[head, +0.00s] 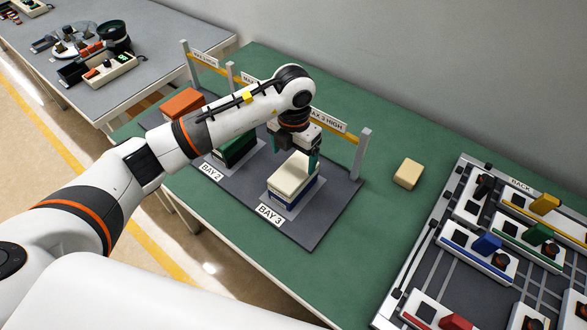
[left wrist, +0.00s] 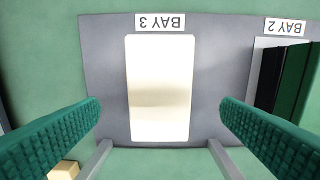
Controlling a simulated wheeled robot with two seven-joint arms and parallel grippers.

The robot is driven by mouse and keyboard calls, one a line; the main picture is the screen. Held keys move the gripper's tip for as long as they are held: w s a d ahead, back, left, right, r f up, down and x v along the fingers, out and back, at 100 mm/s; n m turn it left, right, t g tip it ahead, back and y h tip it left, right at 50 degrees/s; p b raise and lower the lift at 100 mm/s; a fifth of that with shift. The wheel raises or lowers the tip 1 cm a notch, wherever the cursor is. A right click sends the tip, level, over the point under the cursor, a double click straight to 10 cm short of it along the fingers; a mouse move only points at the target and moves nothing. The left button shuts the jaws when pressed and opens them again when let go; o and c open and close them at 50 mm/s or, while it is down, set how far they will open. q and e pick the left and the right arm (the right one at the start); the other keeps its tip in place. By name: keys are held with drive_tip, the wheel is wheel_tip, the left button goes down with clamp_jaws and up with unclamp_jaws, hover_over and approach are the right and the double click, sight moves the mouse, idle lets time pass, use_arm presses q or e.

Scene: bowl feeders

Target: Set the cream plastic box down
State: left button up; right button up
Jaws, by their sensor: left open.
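The cream plastic box (head: 296,167) sits level on top of a stack in BAY 3, with a blue-and-white box (head: 292,196) under it. My left gripper (head: 299,150) is over the stack, pointing down, partly hiding the box's far end. In the left wrist view the cream box (left wrist: 160,88) lies between my two green ribbed fingers (left wrist: 160,125), with a gap on either side. The gripper is open and holds nothing. My right gripper is in neither view.
A second cream box (head: 408,173) lies loose on the green table (head: 350,245). BAY 2 holds a dark green box (head: 234,150); an orange box (head: 182,103) is farther left. A post (head: 362,153) and height bar stand behind the bays. A parts board (head: 440,262) is at right.

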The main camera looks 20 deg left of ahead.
sight(293, 172)
use_arm(q)
wheel_tip(293, 172, up, 5)
drive_tip(key=shift+r+b, duration=0.1)
drive_tip(key=shift+b, duration=0.3)
drive_tip(key=shift+s, duration=0.1)
